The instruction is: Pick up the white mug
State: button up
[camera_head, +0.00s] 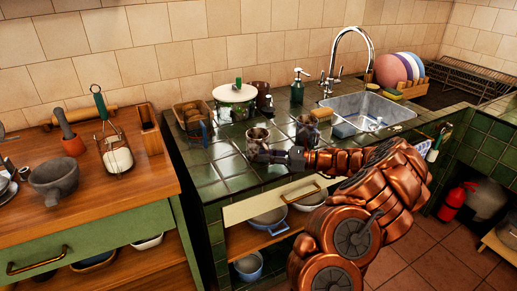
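A small light-grey or whitish mug (257,135) stands upright on the dark green tiled counter (231,167), left of the sink. It looks like the white mug, but it is small and its colour is dull in this view. My gripper (256,154) is low over the counter, reaching in from the right at the mug's near side. It overlaps the mug's lower part, so I cannot tell whether they touch. The fingers are too small and dark to show whether they are open or shut. A darker, brownish mug (306,132) stands to the right, just behind my arm.
The sink (367,108) is at right. A wooden counter (140,183) with a mortar (57,178) is at left.

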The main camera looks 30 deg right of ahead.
grip_shut()
jog(key=shift+r, duration=0.1)
dwell(0.5)
